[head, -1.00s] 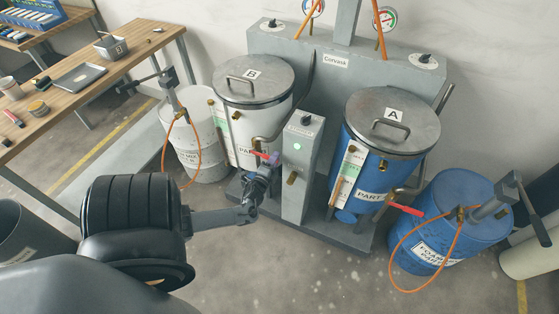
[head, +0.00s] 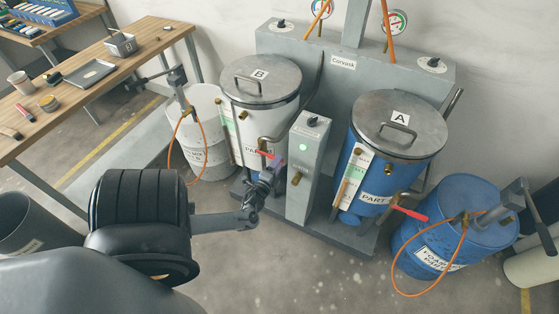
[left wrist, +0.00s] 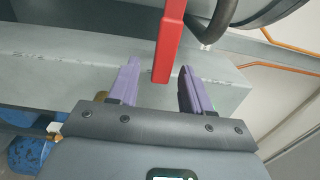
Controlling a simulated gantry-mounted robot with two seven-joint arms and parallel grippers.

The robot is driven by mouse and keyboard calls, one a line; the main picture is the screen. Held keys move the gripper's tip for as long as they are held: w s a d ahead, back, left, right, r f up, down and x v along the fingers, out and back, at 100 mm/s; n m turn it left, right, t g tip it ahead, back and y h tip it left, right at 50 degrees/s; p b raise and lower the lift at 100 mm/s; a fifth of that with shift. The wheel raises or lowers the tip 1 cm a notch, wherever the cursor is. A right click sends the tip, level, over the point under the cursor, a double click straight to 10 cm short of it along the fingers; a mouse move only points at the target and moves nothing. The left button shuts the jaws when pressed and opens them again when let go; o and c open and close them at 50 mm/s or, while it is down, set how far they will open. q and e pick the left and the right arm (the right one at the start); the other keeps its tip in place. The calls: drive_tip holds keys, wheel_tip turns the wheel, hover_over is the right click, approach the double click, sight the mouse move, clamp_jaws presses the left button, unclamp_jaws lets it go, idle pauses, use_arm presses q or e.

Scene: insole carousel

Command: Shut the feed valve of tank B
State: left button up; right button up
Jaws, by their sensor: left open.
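Tank B (head: 255,122) is the white tank with a grey lid marked B, left of centre in the head view. Its red feed valve lever (head: 264,153) shows low on its right front, partly hidden by my gripper. My left gripper (head: 277,162) is at the lever, its purple fingers open. In the left wrist view the red lever (left wrist: 168,45) comes down from the top, and its end lies between the spread fingertips of the left gripper (left wrist: 158,68). A gap shows on both sides. My right gripper is not in view.
A grey control post (head: 306,170) with a green light stands close right of my gripper. Blue tank A (head: 362,170) with its own red lever (head: 410,213) is farther right. A white drum (head: 207,145) and a blue drum (head: 455,215) flank the unit. A wooden bench (head: 60,110) is left.

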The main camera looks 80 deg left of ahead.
use_arm(q)
drive_tip(key=p+v, duration=0.1)
drive_tip(key=v, duration=0.7)
drive_tip(key=shift+s+d, duration=0.1)
drive_tip(key=shift+s, duration=0.05)
